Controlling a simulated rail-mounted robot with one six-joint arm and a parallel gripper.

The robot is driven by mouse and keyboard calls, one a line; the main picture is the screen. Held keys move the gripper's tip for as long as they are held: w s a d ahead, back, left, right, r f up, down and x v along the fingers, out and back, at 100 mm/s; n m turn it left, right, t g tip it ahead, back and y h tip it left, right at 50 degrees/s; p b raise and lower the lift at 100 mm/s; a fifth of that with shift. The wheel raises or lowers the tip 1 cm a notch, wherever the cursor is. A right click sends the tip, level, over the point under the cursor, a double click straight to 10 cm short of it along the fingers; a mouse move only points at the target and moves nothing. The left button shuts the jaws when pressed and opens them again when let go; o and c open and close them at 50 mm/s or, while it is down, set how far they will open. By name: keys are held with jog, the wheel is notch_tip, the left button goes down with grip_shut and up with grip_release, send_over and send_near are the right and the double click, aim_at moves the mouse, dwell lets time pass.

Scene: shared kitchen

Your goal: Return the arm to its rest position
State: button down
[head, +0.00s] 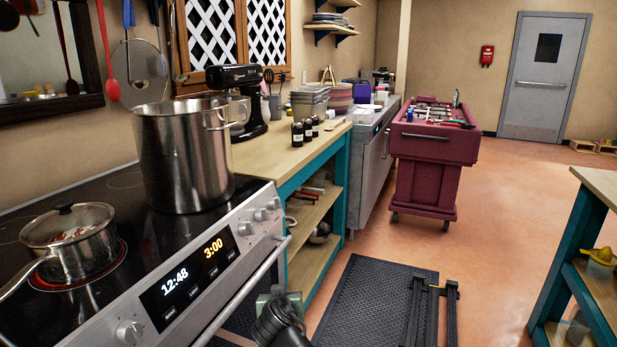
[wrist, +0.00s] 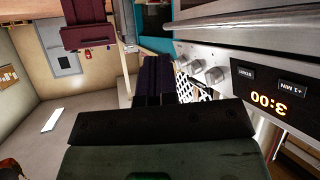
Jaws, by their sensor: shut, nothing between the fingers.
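My gripper (wrist: 157,62) shows in the wrist view with its two dark fingers together and nothing between them. Its wide dark body fills the lower middle of that view. In the head view a dark part of my arm (head: 278,318) shows at the bottom, in front of the oven handle; the fingertips cannot be made out there. The stove front (wrist: 245,75), with its knobs and display, is close on the right of the wrist view and appears upside down. I see no contact between the fingers and the stove.
The stove (head: 110,215) bears a large steel pot (head: 186,160) and a lidded saucepan (head: 70,245) on a glowing ring. A teal-framed counter (head: 290,160), a maroon cart (head: 433,165) and a right-hand table (head: 590,190) stand around open floor (head: 510,210).

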jog(key=s+d+f+g, duration=0.3)
jog(key=s+d+g, duration=0.1)
jog(key=d, duration=0.4)
jog(key=s+d+f+m+g, duration=0.1)
jog(key=s+d+f+g, duration=0.3)
jog(key=d, duration=0.4)
jog(key=s+d+f+g, duration=0.2)
jog(key=s+d+g, duration=0.25)
jog(key=d, duration=0.45)
notch_tip(320, 180, up, 23)
jog(key=p, duration=2.3)
jog(key=shift+s+d+m, duration=0.15)
jog(key=shift+d+m, duration=0.15)
jog(key=shift+d, duration=0.05)
